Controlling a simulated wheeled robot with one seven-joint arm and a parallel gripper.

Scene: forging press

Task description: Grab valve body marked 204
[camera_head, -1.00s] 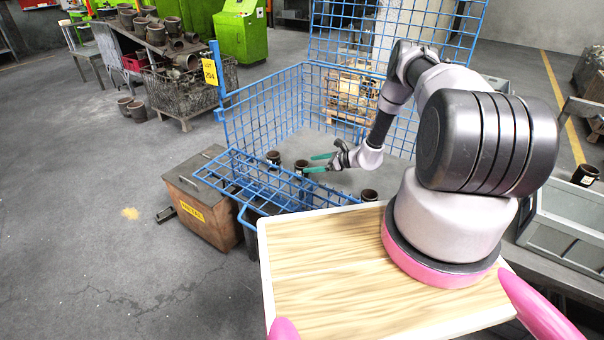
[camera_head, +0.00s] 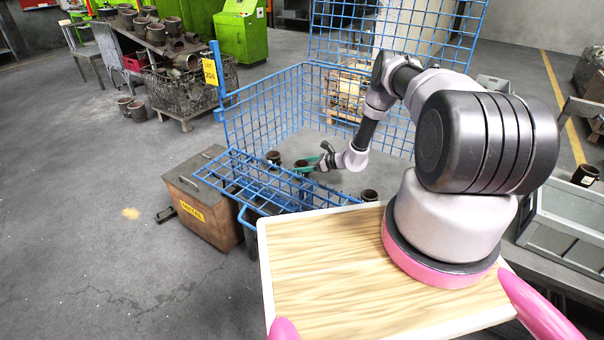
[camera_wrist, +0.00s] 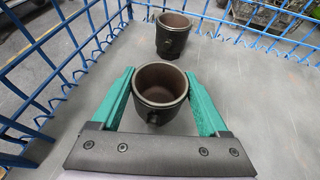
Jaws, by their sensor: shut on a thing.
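A dark brown cylindrical valve body (camera_head: 301,163) stands upright on the grey floor of the blue wire cage (camera_head: 262,104). My gripper (camera_head: 312,163) has its green fingers on either side of it. In the wrist view the valve body (camera_wrist: 161,92) sits between the two green fingers of my gripper (camera_wrist: 160,97), which are closed against its sides. A yellow tag reading 204 (camera_head: 210,72) hangs on the cage's left post. No marking on the held valve body is readable.
Another valve body (camera_wrist: 173,34) stands just beyond the held one. More stand in the cage at left (camera_head: 273,157) and right (camera_head: 369,195). The cage's blue wire walls rise around my gripper. A box marked METAL (camera_head: 205,200) stands outside, front left.

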